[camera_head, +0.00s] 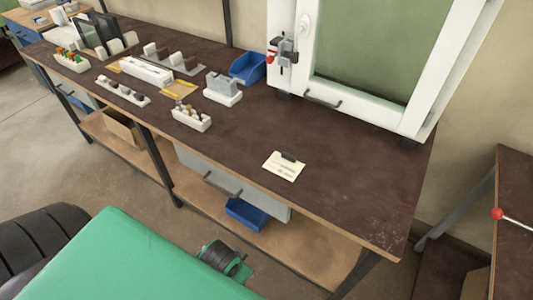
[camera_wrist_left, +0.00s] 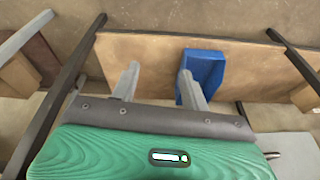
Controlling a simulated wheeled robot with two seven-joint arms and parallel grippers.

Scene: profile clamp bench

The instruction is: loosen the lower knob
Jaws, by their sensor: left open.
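A small grey clamp (camera_head: 284,50) sits on the left upright of the white frame (camera_head: 281,15) at the back right of the bench in the head view. A small red knob (camera_head: 269,58) shows at the clamp's lower left; the clamp's finer parts are too small to tell apart. My left gripper (camera_wrist_left: 159,70) is open and empty in the left wrist view, its fingers pointing towards the lower shelf, well away from the clamp. The clamp is not in the left wrist view. My right gripper is in neither view.
The dark bench top (camera_head: 340,190) is mostly clear in front of the frame, with a paper card (camera_head: 284,168) on it. A blue bin (camera_head: 248,68) stands left of the frame. Another blue bin (camera_wrist_left: 205,68) is on the lower shelf. A red-ended lever (camera_head: 497,213) is far right.

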